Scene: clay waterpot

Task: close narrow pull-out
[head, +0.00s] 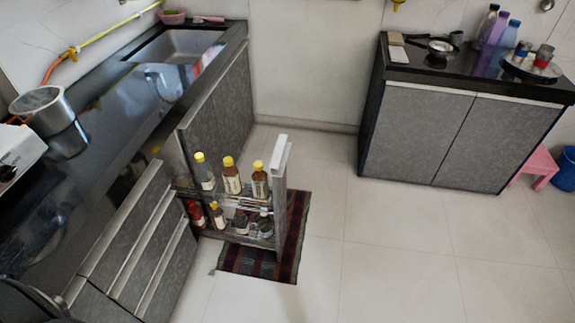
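The narrow pull-out (281,207) stands open, jutting to the right from the dark counter's cabinets. It has a grey front with a pale vertical edge or handle (280,153) at its top. Its upper tier holds yellow-capped bottles (231,178), and its lower tier holds several more bottles and jars (218,216). Neither of my grippers shows clearly in the head view. A dark rounded shape at the bottom left corner seems to be part of my own body.
Drawers (125,240) line the near left counter, and a sink (178,46) is at its far end. A striped mat (262,262) lies under the pull-out. A second cabinet (440,135) stands at the back right. The tiled floor (385,250) between is clear.

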